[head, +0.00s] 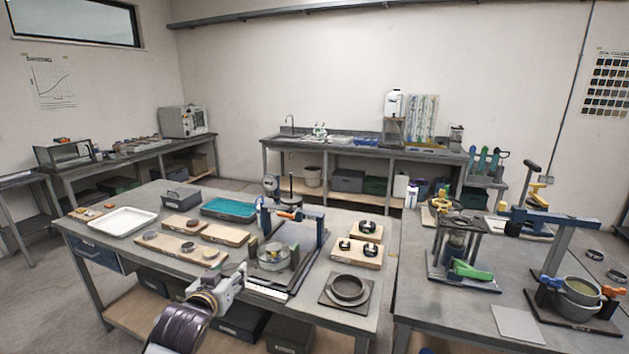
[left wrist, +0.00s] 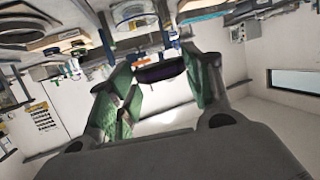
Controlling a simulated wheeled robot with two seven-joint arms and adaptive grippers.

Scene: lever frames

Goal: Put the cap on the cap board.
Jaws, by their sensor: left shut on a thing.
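My left gripper (head: 239,277) reaches in from the lower left, just left of the lever frame (head: 297,265) on the near table. In the left wrist view, the green-padded fingers of my left gripper (left wrist: 158,82) are shut on a dark, flat-looking cap (left wrist: 160,71). The cap is hard to make out in the head view. Wooden boards with small round parts lie on the table: a long board (head: 165,252) at the left, and smaller boards (head: 340,258) at the right. I cannot tell which one is the cap board. My right gripper is out of view.
A white tray (head: 122,222) and a teal tray (head: 228,208) lie at the back left of the table. A dark ring on a square plate (head: 345,302) sits at the front right. A second table with lever presses (head: 455,240) stands to the right.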

